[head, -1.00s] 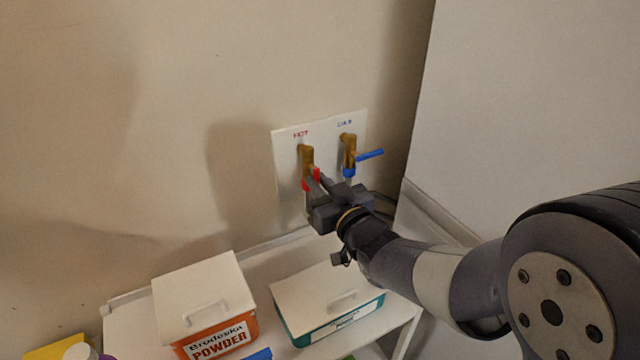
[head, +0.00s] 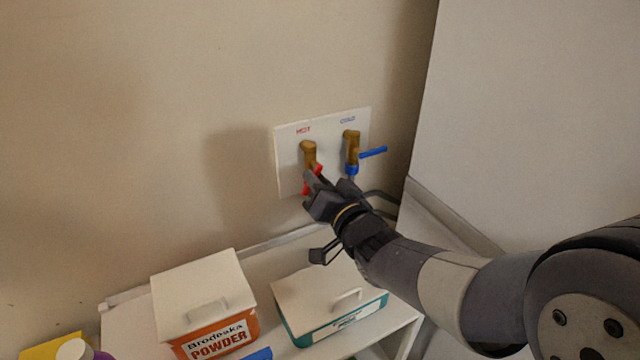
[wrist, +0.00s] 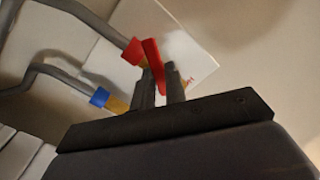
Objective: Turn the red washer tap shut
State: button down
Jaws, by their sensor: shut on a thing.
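The red washer tap has a brass body (head: 309,153) below the HOT label on a white wall plate (head: 289,166). Its red lever (wrist: 152,58) shows in the wrist view between my two fingers, sticking out past their tips. In the head view my gripper (head: 313,184) is at the tap and covers part of the red. In the wrist view my gripper (wrist: 160,80) is shut on the lever. The red collar (wrist: 134,52) on the grey hose is beside the lever. How far the lever is turned is hard to tell.
Below stand an orange powder box (head: 218,339) and a teal box with a white lid (head: 313,296) on a white shelf. A large pale panel (head: 520,110) rises at the right.

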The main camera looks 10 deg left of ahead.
jog(key=m, duration=0.3)
jog(key=r+m+p, duration=0.1)
jog(key=m, duration=0.7)
jog(key=shift+s+a+r, duration=0.3)
jog(key=shift+a+r, duration=0.05)
jog(key=shift+r, duration=0.05)
jog(key=shift+m, duration=0.4)
jog(key=c, duration=1.4)
grip_release()
jog(key=shift+c, duration=0.2)
jog(key=v, duration=1)
jog(key=shift+s+d, duration=0.25)
jog(key=shift+s, duration=0.05)
jog(key=shift+w+a, duration=0.1)
